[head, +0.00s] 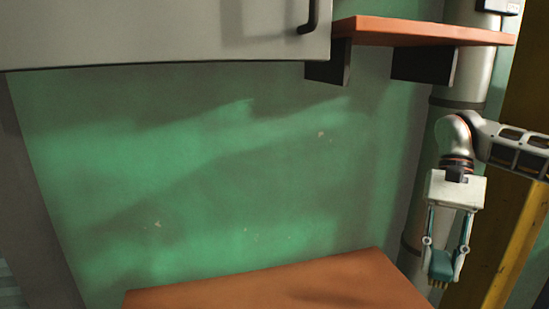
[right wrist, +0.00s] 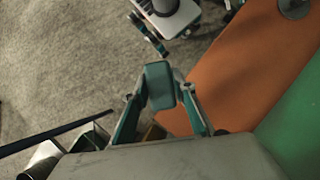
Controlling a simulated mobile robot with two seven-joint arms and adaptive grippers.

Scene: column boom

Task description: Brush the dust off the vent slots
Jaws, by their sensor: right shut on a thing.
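My right gripper (head: 443,264) hangs at the right of the head view, pointing down, to the right of the orange table. It is shut on a brush with a teal block (head: 441,265) and short tan bristles (head: 437,284) at its lower end. In the right wrist view the teal block (right wrist: 160,84) sits between the two fingers. A pale arm part with teal pieces (right wrist: 168,30) at the top of that view looks like my left gripper; its jaws are not clear. I see no vent slots or dust on them in either view.
An orange table top (head: 290,285) stands low against the green wall (head: 220,190). A grey cabinet (head: 150,30) with a dark handle and an orange shelf (head: 425,32) on dark brackets hang above. A pale pipe (head: 465,80) and yellow post (head: 505,240) stand near the right gripper.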

